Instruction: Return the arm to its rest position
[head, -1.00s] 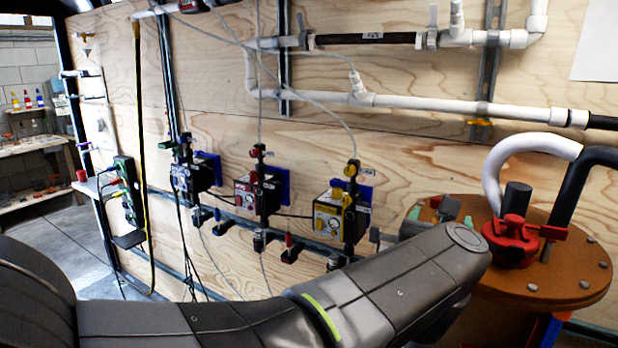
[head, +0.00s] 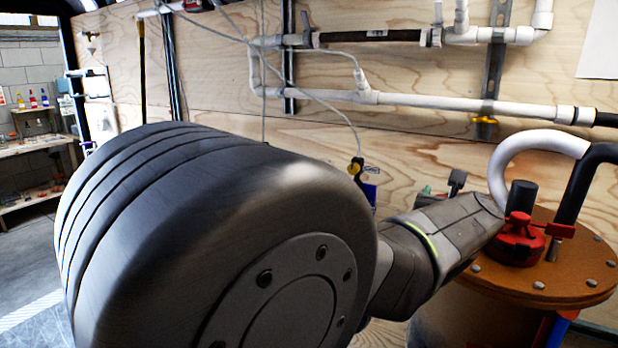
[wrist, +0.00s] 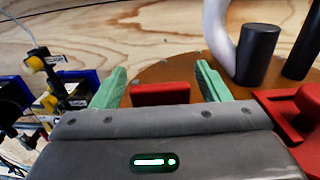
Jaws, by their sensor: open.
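My arm (head: 215,235) fills much of the head view, its large dark joint close to the camera. In the wrist view my gripper (wrist: 160,68) has its two green fingers spread apart. A red block (wrist: 160,93) shows between the fingers, just beyond the gripper body; I cannot tell whether anything touches it. In the head view the gripper is mostly hidden behind my arm, with only a little green showing. The red valve (head: 520,242) sits on the brown round lid (head: 572,270) at the right, close to my arm in the picture.
White pipes (head: 420,101) run along the plywood wall (head: 450,145). A white curved hose (head: 530,150) and a black pipe (head: 580,185) rise by the lid. My arm covers most of the wall devices; a yellow piece (head: 355,168) shows. Shelves (head: 35,150) stand far left.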

